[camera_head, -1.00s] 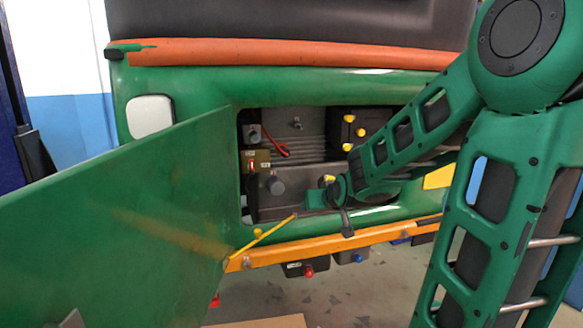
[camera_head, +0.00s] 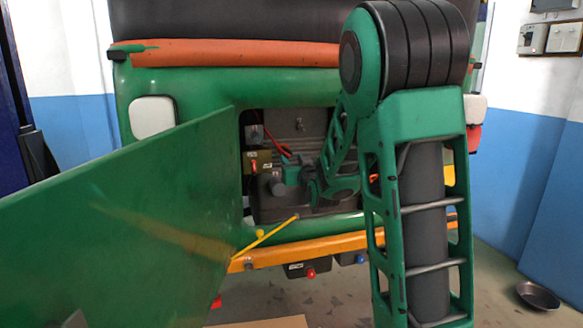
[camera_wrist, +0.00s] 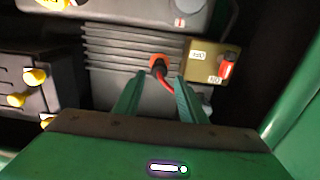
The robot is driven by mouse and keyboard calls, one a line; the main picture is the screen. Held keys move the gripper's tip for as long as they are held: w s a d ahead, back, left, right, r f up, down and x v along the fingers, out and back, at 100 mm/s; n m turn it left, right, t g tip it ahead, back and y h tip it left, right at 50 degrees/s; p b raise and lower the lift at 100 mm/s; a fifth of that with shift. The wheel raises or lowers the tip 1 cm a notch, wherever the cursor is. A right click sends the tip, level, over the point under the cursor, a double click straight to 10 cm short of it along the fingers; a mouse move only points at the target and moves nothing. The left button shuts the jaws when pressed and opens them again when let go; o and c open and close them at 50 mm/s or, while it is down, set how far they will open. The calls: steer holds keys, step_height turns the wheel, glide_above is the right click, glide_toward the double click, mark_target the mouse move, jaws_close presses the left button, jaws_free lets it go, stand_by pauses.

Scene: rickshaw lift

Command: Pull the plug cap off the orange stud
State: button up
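A small orange piece with a dark middle (camera_wrist: 158,65), which looks like the orange stud, sits on the grey ribbed housing (camera_wrist: 108,50). A red cable (camera_wrist: 166,84) runs from it; it also shows in the head view (camera_head: 285,150). I cannot tell the plug cap apart from the stud. My gripper (camera_wrist: 158,88) is open and empty. Its two green fingers reach towards the orange piece, one to each side in the picture, with the cable between them. In the head view my gripper (camera_head: 290,170) is inside the open compartment, partly hidden by my arm.
A brass-coloured box with a red switch (camera_wrist: 213,66) is close on the right. A dark box with yellow knobs (camera_wrist: 30,95) is on the left. In the head view the green door (camera_head: 120,215) stands open, and a yellow rod (camera_head: 265,233) crosses the lower opening.

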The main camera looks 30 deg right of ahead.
mark_target(288, 155)
steer(key=shift+x, duration=2.95)
steer(key=shift+f, duration=0.1)
steer(key=c, duration=0.9)
